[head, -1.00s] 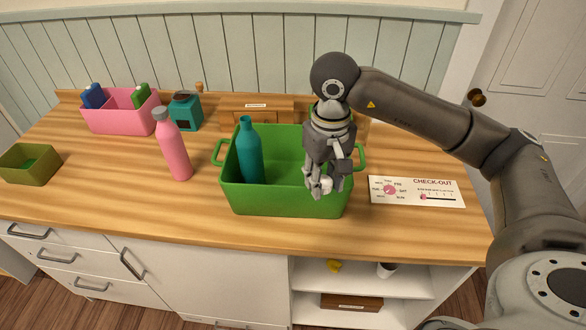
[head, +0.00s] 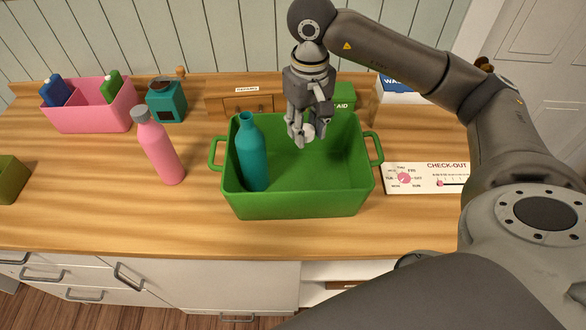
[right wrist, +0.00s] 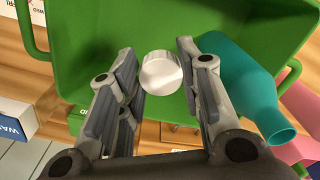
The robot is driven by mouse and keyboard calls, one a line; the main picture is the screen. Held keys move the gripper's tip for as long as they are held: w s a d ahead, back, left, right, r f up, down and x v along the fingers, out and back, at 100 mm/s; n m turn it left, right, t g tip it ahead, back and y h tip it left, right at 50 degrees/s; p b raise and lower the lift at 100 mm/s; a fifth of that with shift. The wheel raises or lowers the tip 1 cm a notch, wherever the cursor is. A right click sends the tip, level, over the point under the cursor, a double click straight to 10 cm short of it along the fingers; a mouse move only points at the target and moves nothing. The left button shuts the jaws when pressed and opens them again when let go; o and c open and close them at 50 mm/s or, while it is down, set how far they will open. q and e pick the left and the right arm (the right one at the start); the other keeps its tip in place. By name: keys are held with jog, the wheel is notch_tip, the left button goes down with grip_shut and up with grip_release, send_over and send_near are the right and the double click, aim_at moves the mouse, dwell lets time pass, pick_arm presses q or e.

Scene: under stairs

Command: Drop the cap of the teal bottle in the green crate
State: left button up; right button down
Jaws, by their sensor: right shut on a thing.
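The green crate (head: 310,203) stands on the wooden counter. The teal bottle (head: 252,158) stands inside the crate at its left, with its neck open and uncapped; it also shows in the right wrist view (right wrist: 240,85). My right gripper (head: 301,138) is shut on a small white cap (head: 308,131), held above the back half of the crate's inside, to the right of the bottle. In the right wrist view the cap (right wrist: 161,73) sits between the fingertips with the green crate behind it. My left gripper is not in view.
A pink bottle (head: 158,150) with a grey cap stands left of the crate. A pink bin (head: 92,115), a teal box (head: 166,103) and a small wooden drawer unit (head: 228,103) stand behind. A check-out card (head: 430,179) lies to the right. The front counter strip is clear.

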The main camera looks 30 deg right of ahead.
notch_tip(320, 180, down, 4)
jog(key=shift+w+r+b, duration=0.1)
jog(key=shift+r+b, duration=0.05)
jog(key=shift+b, duration=0.4)
jog(key=shift+f, duration=0.45)
jog(key=c, duration=1.2)
grip_release()
jog(key=shift+c, duration=0.2)
jog(key=o, duration=0.3)
jog(key=shift+w, duration=0.1)
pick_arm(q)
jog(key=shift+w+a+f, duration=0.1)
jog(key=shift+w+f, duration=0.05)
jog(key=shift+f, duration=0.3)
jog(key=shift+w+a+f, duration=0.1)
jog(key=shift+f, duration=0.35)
pick_arm(e)
notch_tip(320, 180, up, 12)
